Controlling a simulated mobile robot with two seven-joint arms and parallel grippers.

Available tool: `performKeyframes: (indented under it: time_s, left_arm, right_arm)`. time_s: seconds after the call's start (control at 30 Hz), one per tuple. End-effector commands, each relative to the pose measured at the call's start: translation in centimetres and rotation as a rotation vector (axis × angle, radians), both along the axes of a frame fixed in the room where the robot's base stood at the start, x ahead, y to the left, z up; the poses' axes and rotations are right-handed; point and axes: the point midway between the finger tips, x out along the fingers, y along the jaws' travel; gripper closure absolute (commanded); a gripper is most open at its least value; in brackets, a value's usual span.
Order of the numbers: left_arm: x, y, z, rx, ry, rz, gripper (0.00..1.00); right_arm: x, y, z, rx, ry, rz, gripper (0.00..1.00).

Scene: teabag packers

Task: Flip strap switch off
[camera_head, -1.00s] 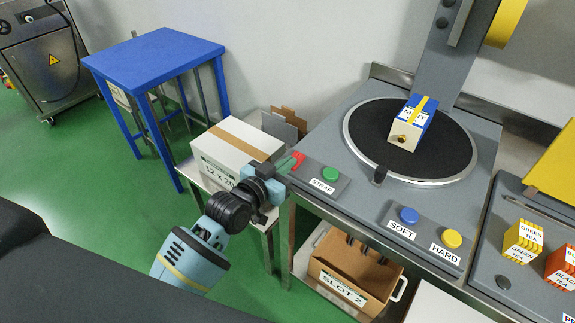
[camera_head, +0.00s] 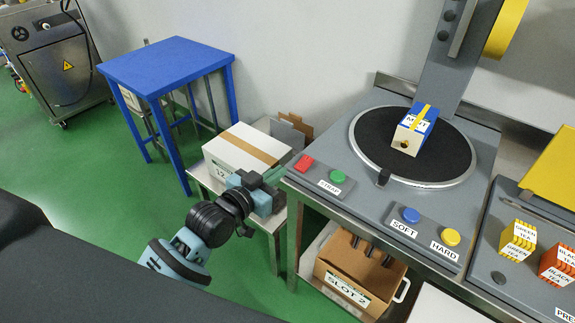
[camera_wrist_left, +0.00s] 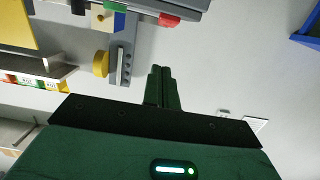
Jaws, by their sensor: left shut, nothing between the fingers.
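The strap panel, labelled STRAP (camera_head: 329,187), sits at the front left corner of the grey strapping machine. It carries a red button (camera_head: 304,163) and a green button (camera_head: 337,177). In the left wrist view a red button (camera_wrist_left: 168,20) shows upside down near the top, beyond the fingers. My left gripper (camera_head: 277,176) is left of the red button and lower, apart from it, by the white carton. Its dark green fingers (camera_wrist_left: 158,86) are shut with nothing between them. My right gripper is out of view.
A blue-and-white box labelled MINT with a yellow strap (camera_head: 414,128) rests on the black turntable (camera_head: 372,135). Blue SOFT (camera_head: 411,215) and yellow HARD (camera_head: 451,236) buttons are further right. A white carton (camera_head: 235,153) stands behind my gripper. An open SLOT 2 carton (camera_head: 350,287) sits below.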

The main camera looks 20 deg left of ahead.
Motion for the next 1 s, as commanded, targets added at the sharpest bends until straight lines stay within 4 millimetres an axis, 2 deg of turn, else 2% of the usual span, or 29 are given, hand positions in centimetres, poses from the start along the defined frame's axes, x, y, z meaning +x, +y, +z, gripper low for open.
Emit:
performKeyframes:
  time_s: [0.1,0.3,0.83,0.93,1.0]
  left_arm:
    - [-1.5,0.5,-0.1,0.001,0.004,0.000,1.00]
    - [-2.6,0.9,0.2,0.001,0.001,0.000,1.00]
    - [-2.7,1.0,0.2,0.000,-0.001,0.000,1.00]
    - [-3.1,1.0,-0.8,0.001,0.018,0.006,1.00]
    - [-4.1,1.1,-2.7,0.005,0.054,0.018,1.00]
  right_arm:
    - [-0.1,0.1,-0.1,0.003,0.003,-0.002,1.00]
    - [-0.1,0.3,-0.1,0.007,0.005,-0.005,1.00]
    - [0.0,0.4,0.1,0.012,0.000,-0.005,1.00]
    - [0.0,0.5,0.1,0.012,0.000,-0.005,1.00]
    - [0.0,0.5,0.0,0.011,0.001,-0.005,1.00]
